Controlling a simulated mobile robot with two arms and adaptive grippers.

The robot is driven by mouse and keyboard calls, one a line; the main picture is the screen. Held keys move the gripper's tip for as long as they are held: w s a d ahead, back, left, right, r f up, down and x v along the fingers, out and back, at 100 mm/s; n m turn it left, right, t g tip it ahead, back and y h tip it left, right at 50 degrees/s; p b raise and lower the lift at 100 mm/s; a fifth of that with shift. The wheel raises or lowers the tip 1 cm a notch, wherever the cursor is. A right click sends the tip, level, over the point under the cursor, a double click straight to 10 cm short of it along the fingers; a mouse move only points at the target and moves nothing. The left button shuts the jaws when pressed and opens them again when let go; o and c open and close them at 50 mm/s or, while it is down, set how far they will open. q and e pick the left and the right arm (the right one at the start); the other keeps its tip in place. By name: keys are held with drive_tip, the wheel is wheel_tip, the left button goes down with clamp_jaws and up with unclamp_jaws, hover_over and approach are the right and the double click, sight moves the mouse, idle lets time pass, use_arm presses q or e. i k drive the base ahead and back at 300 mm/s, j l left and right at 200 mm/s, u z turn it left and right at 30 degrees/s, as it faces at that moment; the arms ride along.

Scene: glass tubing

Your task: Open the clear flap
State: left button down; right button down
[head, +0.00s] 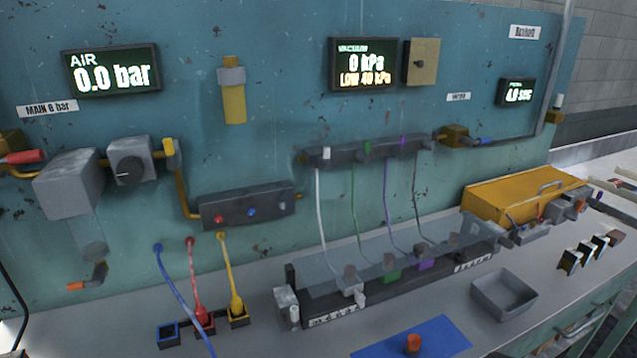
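The clear flap (335,265) is a see-through, greyish panel over the long black fixture (330,312) on the bench. It appears to lie down over the fixture, slightly tilted; its exact angle is hard to tell. Grey, green and purple blocks show through it, with white, green, purple and dark tubes running up to the manifold (370,150) on the wall panel. A grey block (287,308) stands at the fixture's left end. Neither of my grippers shows in the head view.
A grey tray (503,293) stands right of the fixture. A blue mat (412,340) with an orange-topped piece (413,343) lies in front. A yellow box (520,198) is behind right. Blue, red and yellow lines hang at the left into small holders (168,335).

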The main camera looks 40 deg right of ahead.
sight(418, 249)
drive_tip(key=z, duration=1.95)
